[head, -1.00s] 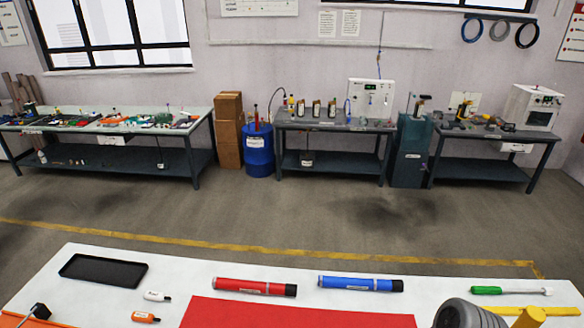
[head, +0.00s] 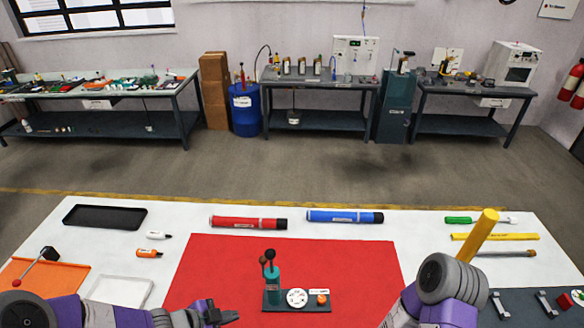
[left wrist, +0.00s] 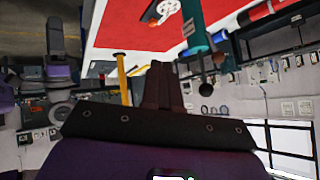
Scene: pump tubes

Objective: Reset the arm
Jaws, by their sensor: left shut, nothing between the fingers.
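My left gripper (head: 222,317) is at the bottom of the head view, left of the small teal hand pump. Its fingers are shut with nothing between them; they also show dark and together in the left wrist view (left wrist: 164,80). The teal hand pump (head: 271,285) stands upright on a dark base on the red mat (head: 220,262), with a white round part and an orange knob beside it. My right arm (head: 440,290) comes in at lower right, and its fingers are hidden. A slanted yellow rod (head: 482,232) rises behind that arm; I cannot tell whether it is held.
A red tube (head: 240,222) and a blue tube (head: 340,216) lie behind the mat. A black tray (head: 105,215) and an orange mat (head: 35,278) are at left. A green screwdriver (head: 465,220) and a yellow bar (head: 500,237) lie at right. The mat's rear half is clear.

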